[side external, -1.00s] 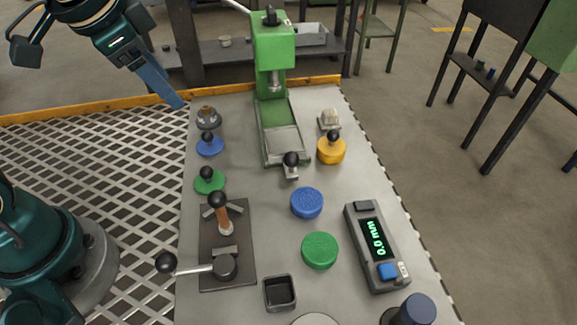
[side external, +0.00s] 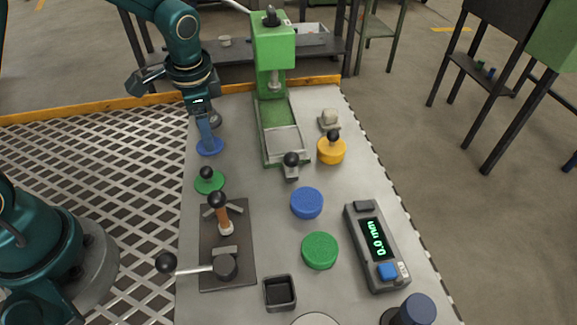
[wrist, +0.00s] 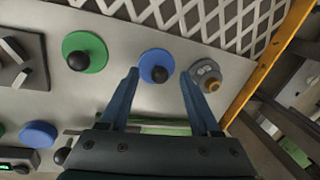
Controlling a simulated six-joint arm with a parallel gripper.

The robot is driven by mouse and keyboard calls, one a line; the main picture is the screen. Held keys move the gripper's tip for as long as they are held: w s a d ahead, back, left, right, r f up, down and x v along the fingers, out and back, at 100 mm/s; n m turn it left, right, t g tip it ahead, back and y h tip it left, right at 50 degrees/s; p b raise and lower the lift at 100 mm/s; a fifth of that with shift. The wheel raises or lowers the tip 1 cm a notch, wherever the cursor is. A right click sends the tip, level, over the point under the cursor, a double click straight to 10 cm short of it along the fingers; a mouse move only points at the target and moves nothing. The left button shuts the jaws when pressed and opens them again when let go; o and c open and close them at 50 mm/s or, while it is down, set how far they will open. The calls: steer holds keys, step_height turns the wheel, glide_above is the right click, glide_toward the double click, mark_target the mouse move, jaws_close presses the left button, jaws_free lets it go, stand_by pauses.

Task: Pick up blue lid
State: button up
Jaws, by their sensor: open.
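The blue lid (side external: 210,149) is a flat blue disc with a black ball knob, lying on the grey table's left side. In the wrist view the blue lid (wrist: 148,61) lies just beyond and partly between my fingertips, with its black knob between them. My gripper (side external: 209,136) is above the lid and points down, hiding most of its knob in the side view. In the wrist view my gripper (wrist: 160,72) has its two blue fingers apart, with nothing held.
A green lid (side external: 209,182) with a black knob is nearer the camera. A grey knobbed piece (wrist: 206,75) sits close beside the right finger. The green press (side external: 275,90) stands to the right. A blue round container (side external: 307,202) and green one (side external: 320,250) stand mid-table.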

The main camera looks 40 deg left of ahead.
steer(key=shift+a+f, duration=0.1)
steer(key=shift+f, duration=0.4)
jaws_close()
steer(key=shift+r, duration=0.15)
